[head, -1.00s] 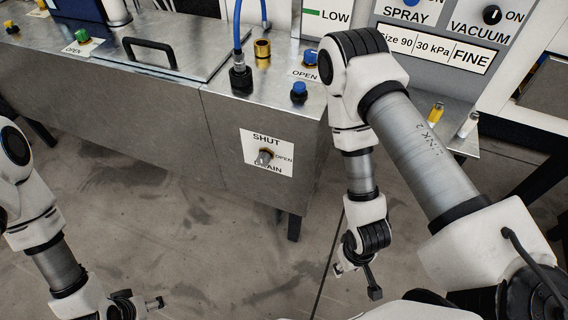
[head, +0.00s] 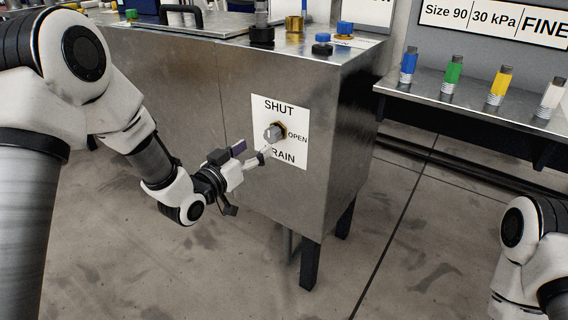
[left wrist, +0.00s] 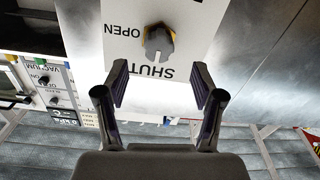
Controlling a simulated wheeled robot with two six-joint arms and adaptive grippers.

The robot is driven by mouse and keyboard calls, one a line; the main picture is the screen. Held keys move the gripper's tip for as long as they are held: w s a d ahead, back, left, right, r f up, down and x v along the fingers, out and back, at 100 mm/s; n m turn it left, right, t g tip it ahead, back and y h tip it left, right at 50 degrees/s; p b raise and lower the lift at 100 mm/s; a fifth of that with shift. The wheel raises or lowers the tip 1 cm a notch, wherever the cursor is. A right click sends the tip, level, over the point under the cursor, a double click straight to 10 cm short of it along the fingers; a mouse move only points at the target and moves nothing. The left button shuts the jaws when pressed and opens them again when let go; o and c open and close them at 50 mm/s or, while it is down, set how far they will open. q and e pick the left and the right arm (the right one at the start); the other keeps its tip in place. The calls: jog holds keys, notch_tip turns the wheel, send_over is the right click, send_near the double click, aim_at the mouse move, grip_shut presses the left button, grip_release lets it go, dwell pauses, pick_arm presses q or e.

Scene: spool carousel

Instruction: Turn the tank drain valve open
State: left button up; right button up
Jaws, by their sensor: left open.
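The drain valve (head: 273,132) is a small grey knob on a brass-coloured base. It sits on a white label (head: 292,152) with SHUT above and OPEN to the right, on the tank's (head: 335,140) front face. In the left wrist view the valve (left wrist: 158,43) appears upside down, beyond my fingertips and roughly centred between them. My right gripper is out of view.
Blue-capped fittings (head: 323,45) stand on the tank top. A tank leg (head: 309,264) stands below. The floor in front is clear.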

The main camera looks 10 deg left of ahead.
aim_at(269, 136)
pick_arm(q)
jog(key=b+x, duration=0.2)
jog(key=x, duration=0.4)
jog(key=shift+w+d+r, duration=0.1)
jog(key=shift+w+d, duration=0.1)
jog(key=shift+w, duration=0.15)
jog(key=shift+w+d+r, duration=0.1)
jog(key=shift+w, duration=0.3)
jog(key=c, duration=1.1)
